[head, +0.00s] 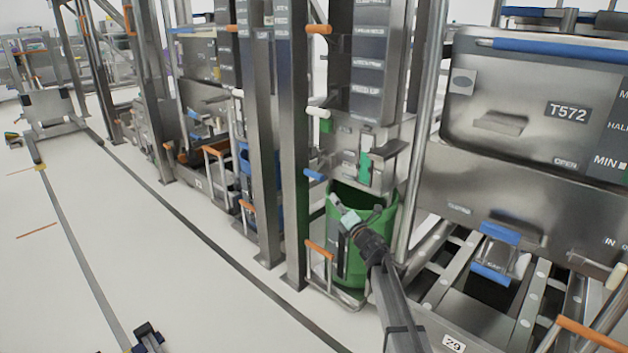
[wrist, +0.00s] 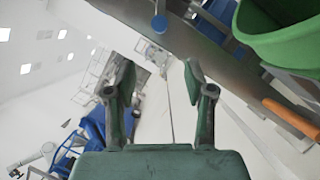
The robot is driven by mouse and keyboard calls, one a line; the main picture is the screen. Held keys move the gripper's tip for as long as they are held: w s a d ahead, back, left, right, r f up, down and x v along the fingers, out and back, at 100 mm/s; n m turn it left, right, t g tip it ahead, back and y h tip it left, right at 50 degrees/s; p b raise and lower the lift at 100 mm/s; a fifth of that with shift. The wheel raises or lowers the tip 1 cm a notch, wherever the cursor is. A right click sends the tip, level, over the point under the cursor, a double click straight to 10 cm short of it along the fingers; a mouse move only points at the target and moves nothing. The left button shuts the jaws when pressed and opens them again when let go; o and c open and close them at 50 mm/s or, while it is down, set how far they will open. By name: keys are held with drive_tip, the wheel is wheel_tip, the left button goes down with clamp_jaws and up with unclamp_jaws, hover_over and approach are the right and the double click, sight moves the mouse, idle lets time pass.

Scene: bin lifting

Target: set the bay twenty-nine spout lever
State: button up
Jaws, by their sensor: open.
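A small plate that seems to read 29 (head: 453,343) is at the bottom of the right bay in the head view. Above it, a blue-ended handle (head: 500,233) sits under the steel panel; I cannot tell if it is the spout lever. Another blue-tipped lever (head: 314,175) sticks out left of the green bin's rim. My gripper (head: 338,203) is in front of the green bin (head: 377,235). In the wrist view its fingers (wrist: 160,78) are spread and empty, with floor behind. A blue knob (wrist: 158,24) shows beyond them.
Steel posts (head: 292,150) stand left of the bin. An orange handle (head: 319,250) is low in front of it and also shows in the wrist view (wrist: 291,118). A steel hopper marked T572 (head: 520,125) fills the upper right. The floor aisle (head: 130,240) at left is mostly clear.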

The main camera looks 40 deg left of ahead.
sight(314, 172)
drive_tip(key=b+x, duration=0.5)
drive_tip(key=x, duration=1.2)
drive_tip(key=shift+s+a, duration=0.1)
drive_tip(key=shift+a, duration=0.05)
drive_tip(key=shift+c, duration=0.4)
clamp_jaws()
